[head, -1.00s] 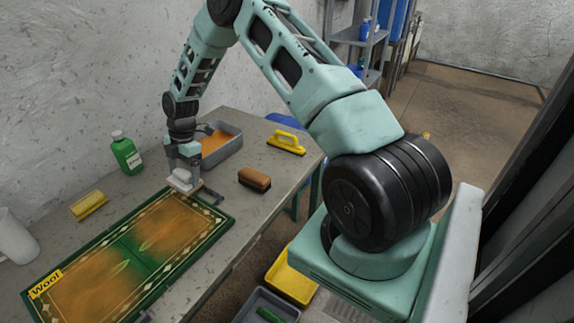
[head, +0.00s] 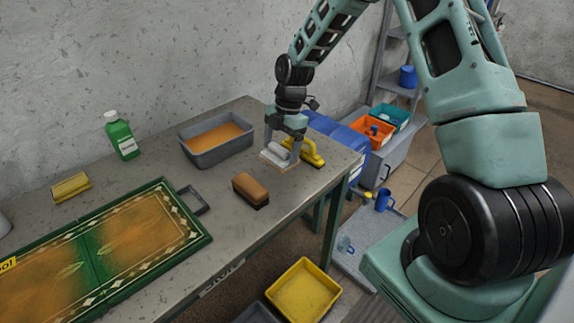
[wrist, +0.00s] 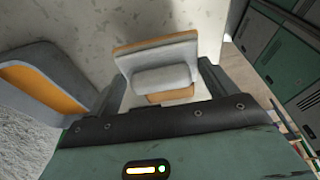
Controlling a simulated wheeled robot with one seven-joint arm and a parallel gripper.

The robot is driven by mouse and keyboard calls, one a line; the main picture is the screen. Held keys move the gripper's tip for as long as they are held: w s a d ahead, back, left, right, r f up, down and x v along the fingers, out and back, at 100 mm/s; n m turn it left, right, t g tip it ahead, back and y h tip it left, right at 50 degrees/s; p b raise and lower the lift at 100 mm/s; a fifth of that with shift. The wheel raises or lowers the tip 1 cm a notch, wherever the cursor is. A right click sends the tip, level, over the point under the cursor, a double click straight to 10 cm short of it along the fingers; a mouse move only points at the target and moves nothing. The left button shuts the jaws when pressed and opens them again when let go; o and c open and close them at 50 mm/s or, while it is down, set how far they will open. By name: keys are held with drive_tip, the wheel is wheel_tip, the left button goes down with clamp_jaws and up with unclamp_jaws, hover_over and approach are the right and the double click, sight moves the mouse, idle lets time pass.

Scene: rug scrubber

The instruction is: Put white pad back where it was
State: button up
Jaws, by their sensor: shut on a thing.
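The white pad (head: 277,157) is a pale block with a rounded grip on top and a tan-orange edge. My gripper (head: 282,146) is shut on its grip, above the right part of the table, just left of the yellow-handled tool (head: 313,156). In the wrist view the pad (wrist: 162,78) sits between the two fingers. I cannot tell whether its underside touches the table.
A grey tub (head: 205,158) of orange liquid stands behind left. A brown brush (head: 251,190) lies in front. A green-bordered rug (head: 150,240), a small dark tray (head: 193,201), a green bottle (head: 122,140) and a yellow sponge (head: 72,187) are left. The table's edge is close right.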

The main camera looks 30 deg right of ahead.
drive_tip(key=shift+f+p, duration=0.55)
drive_tip(key=shift+f, duration=2.55)
drive_tip(key=shift+f, duration=0.1)
drive_tip(key=shift+f, duration=0.15)
drive_tip(key=o, duration=1.6)
drive_tip(key=b+v, duration=0.2)
drive_tip(key=v, duration=1)
drive_tip(key=shift+a+b, duration=0.1)
drive_tip(key=shift+b, duration=0.25)
drive_tip(key=s+a+r+m+h, duration=0.1)
drive_tip(key=s+a+r+m, duration=0.15)
drive_tip(key=s+a, duration=0.4)
drive_tip(key=s+a+r+m, duration=0.2)
drive_tip(key=s+a+r, duration=0.2)
drive_tip(key=a, duration=0.6)
drive_tip(key=s+a+m, duration=0.2)
drive_tip(key=s, duration=0.5)
drive_tip(key=s+a+r+m, duration=0.1)
drive_tip(key=s+a+m, duration=0.1)
drive_tip(key=s, duration=0.5)
drive_tip(key=s+a+r+m+h, duration=0.1)
drive_tip(key=s+a+m, duration=0.2)
drive_tip(key=s, duration=0.4)
drive_tip(key=shift+a+r+m+t, duration=0.1)
drive_tip(key=shift+r+m+t, duration=0.15)
drive_tip(key=shift+m, duration=0.2)
